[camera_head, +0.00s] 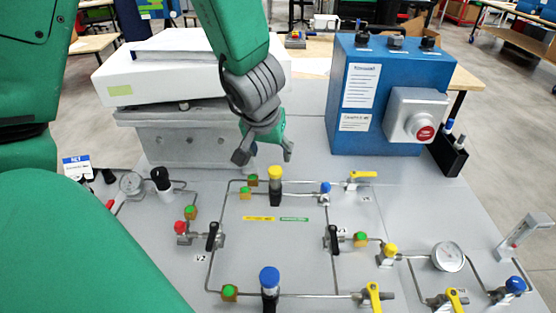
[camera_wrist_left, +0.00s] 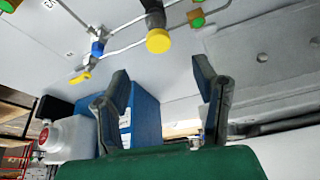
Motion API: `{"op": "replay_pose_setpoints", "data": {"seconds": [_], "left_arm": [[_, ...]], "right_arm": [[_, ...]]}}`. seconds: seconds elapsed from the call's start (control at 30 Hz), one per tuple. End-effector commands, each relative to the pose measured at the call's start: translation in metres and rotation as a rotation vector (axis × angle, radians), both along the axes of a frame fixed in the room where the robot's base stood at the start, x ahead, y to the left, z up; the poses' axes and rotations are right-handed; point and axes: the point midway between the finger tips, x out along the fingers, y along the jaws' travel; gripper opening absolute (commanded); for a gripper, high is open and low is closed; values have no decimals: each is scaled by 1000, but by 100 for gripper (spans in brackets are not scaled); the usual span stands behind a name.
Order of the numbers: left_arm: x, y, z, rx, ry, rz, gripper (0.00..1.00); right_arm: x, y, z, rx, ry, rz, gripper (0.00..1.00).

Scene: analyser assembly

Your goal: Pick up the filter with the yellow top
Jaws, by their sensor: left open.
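The filter with the yellow top (camera_head: 275,184) stands upright in the upper pipe run in the head view. Its yellow cap (camera_wrist_left: 158,41) and dark body show at the top of the left wrist view. My left gripper (camera_head: 264,156) is open and empty, above the panel and slightly behind and left of the filter. In the left wrist view its two fingers (camera_wrist_left: 162,95) are spread apart, with the yellow cap beyond them and nothing between them. My right gripper is not seen.
A blue box (camera_head: 390,95) with a red button stands behind right. A white analyser (camera_head: 180,70) on a grey base is behind left. A blue-topped filter (camera_head: 269,284) stands in front. Pipes and yellow-handled valves (camera_head: 360,175) surround the filter.

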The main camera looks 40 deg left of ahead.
Motion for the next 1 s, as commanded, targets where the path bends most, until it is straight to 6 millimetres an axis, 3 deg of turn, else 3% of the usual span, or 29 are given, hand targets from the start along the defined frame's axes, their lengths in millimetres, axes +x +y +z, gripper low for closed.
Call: {"op": "replay_pose_setpoints", "data": {"seconds": [0.03,0.1,0.3,0.57,0.9,1.0], "left_arm": [[4,1,-17,-3,2,1,54],[9,3,-32,-4,3,0,54],[22,9,-62,-3,1,-1,54],[27,14,-73,-3,-1,0,54],[41,23,-116,-4,1,0,54],[43,24,-118,-3,0,-1,54]], "right_arm": [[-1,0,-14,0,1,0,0],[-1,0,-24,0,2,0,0],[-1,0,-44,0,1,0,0],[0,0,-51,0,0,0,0],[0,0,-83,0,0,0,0],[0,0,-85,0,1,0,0]]}}
